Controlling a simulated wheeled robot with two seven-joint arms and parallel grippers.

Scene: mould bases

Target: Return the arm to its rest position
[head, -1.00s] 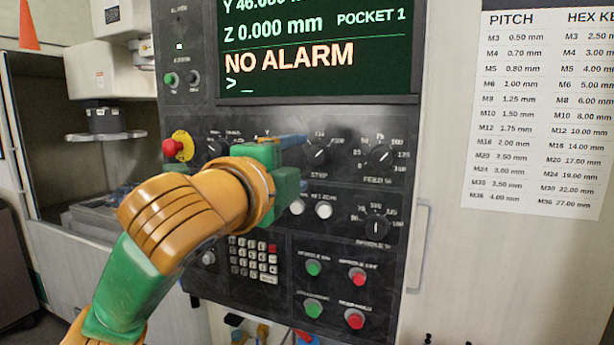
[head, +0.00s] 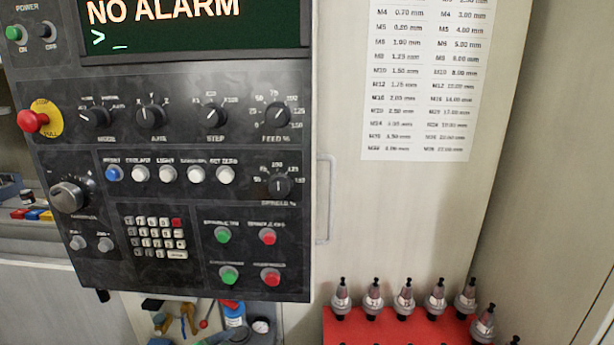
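Neither of my arms shows in the head view now, so both grippers are out of sight. The machine control panel (head: 90,265) fills the left and middle of the view. Its screen (head: 200,35) reads NO ALARM. The panel carries a red emergency stop button (head: 33,121) on a yellow plate, several rotary knobs, a row of one blue and several white buttons, a keypad (head: 154,237), and green and red buttons at its lower right. Nothing is touching the panel.
A red rack (head: 380,329) with several tool holders stands at the lower right. A blue bottle (head: 234,314) and small tools lie below the panel. A handle (head: 326,200) is on the pale cabinet beside the panel. A printed chart (head: 420,90) hangs at the upper right.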

